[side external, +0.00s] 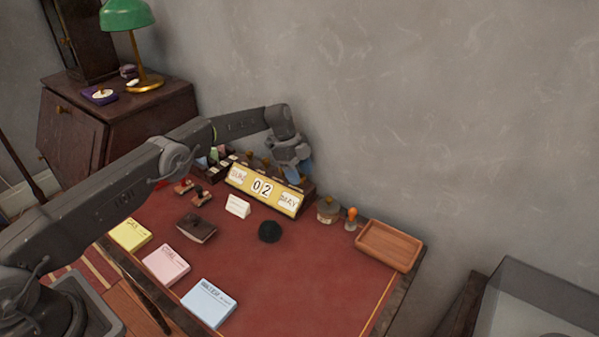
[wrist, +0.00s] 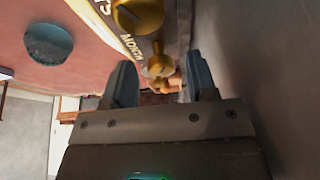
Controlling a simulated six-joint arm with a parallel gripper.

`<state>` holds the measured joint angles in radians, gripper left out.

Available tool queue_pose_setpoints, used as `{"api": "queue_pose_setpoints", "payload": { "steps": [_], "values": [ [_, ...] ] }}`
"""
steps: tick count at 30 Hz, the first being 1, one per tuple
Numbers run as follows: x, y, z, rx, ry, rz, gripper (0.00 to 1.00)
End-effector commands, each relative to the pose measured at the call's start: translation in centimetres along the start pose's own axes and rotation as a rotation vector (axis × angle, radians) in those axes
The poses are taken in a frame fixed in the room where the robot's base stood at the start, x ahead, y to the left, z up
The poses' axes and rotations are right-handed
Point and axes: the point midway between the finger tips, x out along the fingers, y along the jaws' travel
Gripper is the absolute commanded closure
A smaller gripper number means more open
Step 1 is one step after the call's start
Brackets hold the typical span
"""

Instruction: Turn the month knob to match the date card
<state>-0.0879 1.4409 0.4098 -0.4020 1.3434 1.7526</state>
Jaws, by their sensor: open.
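My gripper (side external: 297,172) is above and behind the calendar's right end. In the wrist view my gripper (wrist: 160,82) is open, and the month knob appears between and just beyond its fingertips; contact cannot be told. A small white folded card (side external: 238,206), probably the date card, stands in front of the calendar; its writing is unreadable.
A jar (side external: 328,209), an orange-handled tool (side external: 351,217) and a wooden tray (side external: 390,245) stand right of the calendar. A dark round object (side external: 269,231) and a brown item (side external: 197,228) lie in front. The wall is close behind.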

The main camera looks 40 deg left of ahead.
Motion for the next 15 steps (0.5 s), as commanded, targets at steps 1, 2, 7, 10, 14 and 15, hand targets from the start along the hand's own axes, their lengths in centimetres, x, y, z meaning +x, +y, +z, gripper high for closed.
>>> {"api": "queue_pose_setpoints", "payload": {
  "steps": [1, 2, 7, 10, 14, 15],
  "values": [
    [0.0, 0.0, 0.0, 0.000, 0.000, 0.000, 0.48],
    [-0.1, 0.0, 0.0, 0.000, 0.000, -0.001, 0.48],
    [-1.7, -0.1, 0.0, 0.000, 0.000, -0.003, 0.48],
    [-3.4, -0.1, 0.1, 0.000, -0.001, -0.004, 0.48],
    [-5.5, 0.0, 0.0, 0.000, -0.001, -0.003, 0.48],
    [-5.9, -0.1, 0.0, 0.000, -0.001, -0.003, 0.48]
  ]
}}
